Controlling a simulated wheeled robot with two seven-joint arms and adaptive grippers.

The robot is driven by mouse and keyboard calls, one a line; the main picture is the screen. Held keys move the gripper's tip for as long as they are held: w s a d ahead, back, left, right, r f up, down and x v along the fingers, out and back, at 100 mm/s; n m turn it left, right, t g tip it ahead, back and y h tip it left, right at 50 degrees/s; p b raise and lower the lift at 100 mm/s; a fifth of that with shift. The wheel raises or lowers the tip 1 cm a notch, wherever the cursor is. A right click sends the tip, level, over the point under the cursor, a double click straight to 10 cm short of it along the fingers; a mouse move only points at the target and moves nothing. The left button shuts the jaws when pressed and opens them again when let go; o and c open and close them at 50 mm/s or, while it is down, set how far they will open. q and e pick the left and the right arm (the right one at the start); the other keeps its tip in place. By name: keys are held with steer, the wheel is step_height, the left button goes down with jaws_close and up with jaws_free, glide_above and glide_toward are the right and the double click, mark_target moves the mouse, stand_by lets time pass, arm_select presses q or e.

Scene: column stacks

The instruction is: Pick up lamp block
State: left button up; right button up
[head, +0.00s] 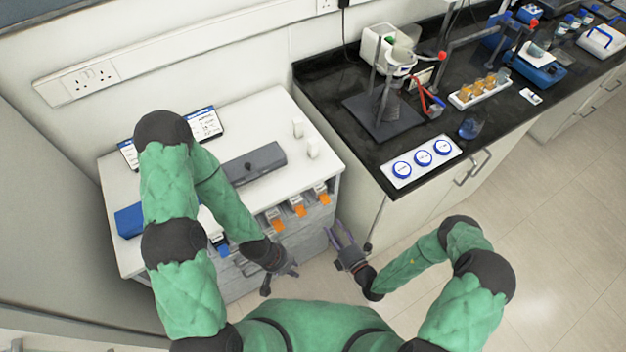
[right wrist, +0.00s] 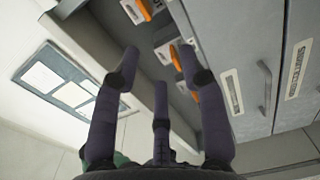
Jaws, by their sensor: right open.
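I cannot tell for certain which object is the lamp block. A dark grey oblong block (head: 254,163) lies on the white cabinet top. Two small white blocks (head: 312,149) stand to its right. Several orange-tabbed pieces (head: 299,211) sit in a row in the cabinet's front; they also show in the right wrist view (right wrist: 176,57). My right gripper (head: 343,238) is open and empty, in front of the cabinet's right front corner. In the right wrist view its fingers (right wrist: 158,65) reach toward the orange-tabbed row, apart from it. My left gripper (head: 291,270) is low before the cabinet front; its opening is unclear.
The white cabinet (head: 262,118) stands against the wall, with grey drawers (right wrist: 232,80) in its front. A black bench (head: 325,85) to the right holds a stand, a white tray with blue-ringed discs (head: 422,160) and glassware. Open floor (head: 560,240) lies at the right.

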mark_target(328, 203)
steer(key=shift+m+t+h, duration=0.6)
steer(key=shift+m+h, duration=0.1)
steer(key=shift+m, duration=0.1)
steer(key=w, duration=0.2)
steer(key=w+a, duration=0.1)
steer(key=w, duration=0.2)
steer(key=shift+w+r, duration=0.2)
steer(key=shift+w, duration=0.05)
steer(key=shift+d+b+x, duration=0.15)
steer(key=shift+b+x, duration=0.1)
steer(key=shift+x, duration=1.15)
steer(key=shift+d+b+x, duration=0.1)
steer(key=shift+b+x, duration=0.15)
steer(key=shift+x, duration=1.2)
steer(key=shift+w, duration=0.15)
steer(key=shift+r, duration=0.1)
jaws_close()
